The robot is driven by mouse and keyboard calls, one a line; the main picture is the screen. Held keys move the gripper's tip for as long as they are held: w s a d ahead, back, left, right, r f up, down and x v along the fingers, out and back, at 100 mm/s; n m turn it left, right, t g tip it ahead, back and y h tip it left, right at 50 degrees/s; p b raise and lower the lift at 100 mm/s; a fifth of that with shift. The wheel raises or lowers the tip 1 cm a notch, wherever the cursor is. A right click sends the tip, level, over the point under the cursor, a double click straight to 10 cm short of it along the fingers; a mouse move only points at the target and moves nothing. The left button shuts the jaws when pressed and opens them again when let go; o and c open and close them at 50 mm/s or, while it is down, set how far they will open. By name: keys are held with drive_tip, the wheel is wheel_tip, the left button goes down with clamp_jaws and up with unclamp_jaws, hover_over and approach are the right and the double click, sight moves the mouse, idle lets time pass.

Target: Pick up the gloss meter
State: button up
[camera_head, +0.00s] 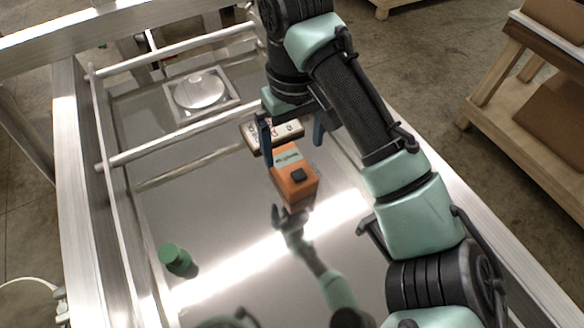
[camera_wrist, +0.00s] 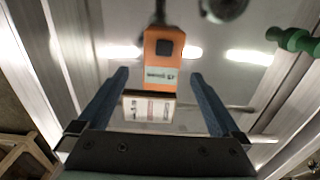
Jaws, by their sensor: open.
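The gloss meter appears to be the orange box-shaped device (camera_head: 297,183) with a black button and a small display. It lies on the shiny metal deck and also shows in the wrist view (camera_wrist: 162,50). A pale, flat block with printed marks (camera_head: 289,130) lies at its far end, partly hidden by my gripper; it shows in the wrist view (camera_wrist: 150,109). I cannot tell if the two touch. My gripper (camera_head: 292,133) is open and empty, pointing down over them. In the wrist view its fingertips (camera_wrist: 160,75) are on either side of the device's display end.
A round pale disc in a square frame (camera_head: 201,92) is at the back left. Metal rails (camera_head: 170,145) cross the left side. The deck between is clear and mirrors my arm. A wooden stand (camera_head: 500,90) is off to the right.

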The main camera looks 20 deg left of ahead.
sight(292, 166)
drive_tip(key=shift+w+f, duration=0.15)
drive_tip(key=shift+f, duration=0.65)
drive_tip(key=shift+s+a+f, duration=0.1)
drive_tip(key=shift+f, duration=1.2)
drive_tip(key=shift+s+a+f, duration=0.1)
drive_tip(key=shift+f, duration=1.15)
clamp_jaws()
drive_tip(key=shift+r, duration=0.15)
